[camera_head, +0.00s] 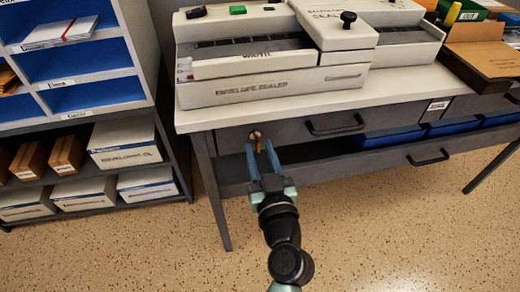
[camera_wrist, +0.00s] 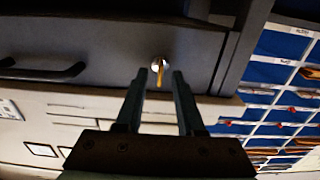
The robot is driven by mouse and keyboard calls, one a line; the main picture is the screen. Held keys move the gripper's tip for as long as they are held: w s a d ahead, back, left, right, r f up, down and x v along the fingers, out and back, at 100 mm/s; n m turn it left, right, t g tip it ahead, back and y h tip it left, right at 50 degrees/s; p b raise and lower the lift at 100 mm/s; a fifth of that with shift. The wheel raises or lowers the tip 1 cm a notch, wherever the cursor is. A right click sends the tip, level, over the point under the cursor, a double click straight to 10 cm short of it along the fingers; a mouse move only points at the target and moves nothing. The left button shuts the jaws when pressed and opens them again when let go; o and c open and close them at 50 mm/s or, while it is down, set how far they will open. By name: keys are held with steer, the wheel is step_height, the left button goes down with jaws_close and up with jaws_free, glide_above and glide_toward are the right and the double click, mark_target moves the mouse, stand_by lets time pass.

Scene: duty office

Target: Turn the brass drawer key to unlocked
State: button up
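The brass drawer key (camera_head: 256,135) sits in a lock at the left end of the grey drawer front, under the white table top. In the wrist view the key (camera_wrist: 160,76) shows as a narrow yellow strip below a round, pale lock face (camera_wrist: 157,62). My gripper (camera_head: 260,147) reaches up to the drawer front with its two blue-grey fingers apart. In the wrist view the gripper (camera_wrist: 160,73) has one finger on each side of the key, with a gap on both sides. Neither finger appears to touch it. The lock's markings are too small to read.
The drawer handle (camera_head: 335,124) is right of the key. A lower drawer handle (camera_head: 428,158) and blue trays (camera_head: 392,138) sit further right. An envelope sealer (camera_head: 270,85) stands on the table. A shelf with boxes (camera_head: 126,143) is at left. Open floor lies in front.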

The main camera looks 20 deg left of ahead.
steer(key=shift+w, duration=0.1)
jaws_close()
steer(key=shift+m, duration=0.4)
steer(key=m+p, duration=0.1)
steer(key=m, duration=1.2)
steer(key=shift+d+p, duration=0.1)
steer(key=shift+p, duration=0.2)
steer(key=shift+w+f+m+p, duration=0.1)
steer(key=shift+m+p, duration=0.5)
steer(key=shift+m, duration=1.4)
